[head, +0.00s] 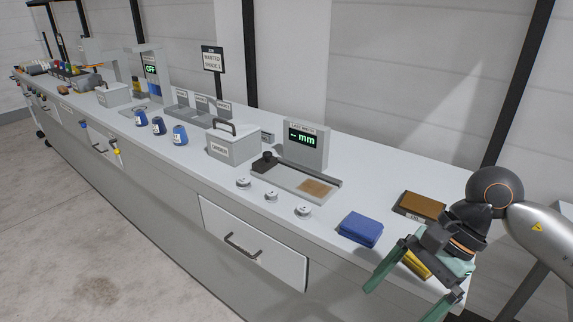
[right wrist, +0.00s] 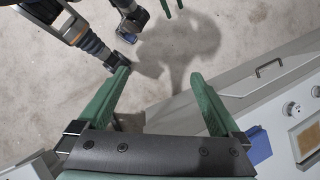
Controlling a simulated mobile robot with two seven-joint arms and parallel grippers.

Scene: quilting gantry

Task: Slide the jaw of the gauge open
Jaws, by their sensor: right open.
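The gauge (head: 307,150) stands on the bench right of the middle in the head view, with a lit display reading "-- mm". In front of it lies a flat grey bed (head: 290,178) with a dark knob (head: 266,158) at its left end and a tan patch (head: 316,187) at its right. Part of this patch shows at the right edge of the right wrist view (right wrist: 306,136). My right gripper (head: 400,303) is open and empty over the bench's front right edge, away from the gauge. My left gripper shows only partly at the top of the right wrist view (right wrist: 172,8).
Several white discs (head: 271,196) lie in front of the gauge. A blue block (head: 361,229) and a brown pad (head: 421,206) lie between gauge and right gripper. A lidded grey box (head: 232,144) stands left of the gauge. A drawer (head: 253,243) is below. Blue spools (head: 180,136) stand farther left.

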